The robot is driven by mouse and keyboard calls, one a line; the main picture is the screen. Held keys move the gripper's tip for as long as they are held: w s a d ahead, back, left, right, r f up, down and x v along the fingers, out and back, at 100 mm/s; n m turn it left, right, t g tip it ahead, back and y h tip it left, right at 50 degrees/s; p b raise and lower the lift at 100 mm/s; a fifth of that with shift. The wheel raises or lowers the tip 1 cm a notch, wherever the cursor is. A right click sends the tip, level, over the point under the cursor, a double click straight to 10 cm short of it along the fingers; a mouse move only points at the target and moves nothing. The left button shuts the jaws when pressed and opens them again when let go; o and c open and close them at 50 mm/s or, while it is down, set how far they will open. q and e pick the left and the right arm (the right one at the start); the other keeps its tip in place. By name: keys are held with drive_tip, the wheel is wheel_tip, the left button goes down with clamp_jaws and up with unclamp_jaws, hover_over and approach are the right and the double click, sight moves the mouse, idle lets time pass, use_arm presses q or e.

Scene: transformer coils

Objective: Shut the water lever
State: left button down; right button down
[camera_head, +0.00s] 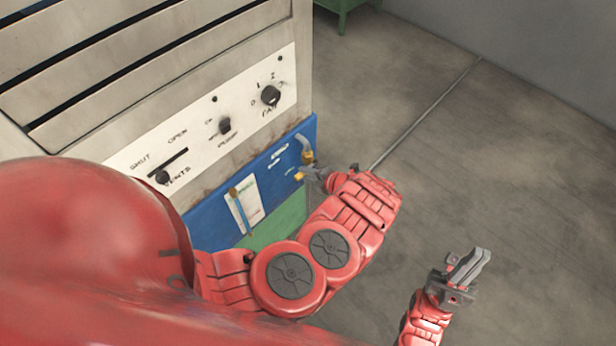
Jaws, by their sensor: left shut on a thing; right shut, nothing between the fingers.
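The water lever (299,176) is a small yellow handle at the right end of the blue panel. It sits below a grey bent pipe with a brass fitting (307,157). My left gripper (308,173) reaches the panel's right end and is shut on the lever; its fingertips are small in view and the lever's exact angle is hard to tell. My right gripper (472,268) is shut and empty, held over the floor at the lower right, well away from the panel.
The machine's white control panel (198,132) has a vents slider (163,177), a pump knob (224,126) and a fan knob (270,96). Below, the blue panel (213,222) carries a white paper tag (246,203). A green stand (342,5) is at the back.

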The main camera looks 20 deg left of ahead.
use_arm(q)
drive_tip(key=shift+w+r, duration=0.1)
idle(0.3)
drive_tip(key=c, duration=0.7)
unclamp_jaws()
drive_tip(key=shift+c, duration=0.2)
drive_tip(key=p+v, duration=0.1)
drive_tip(key=v, duration=1.6)
drive_tip(key=shift+p, duration=0.35)
drive_tip(key=shift+d, duration=0.1)
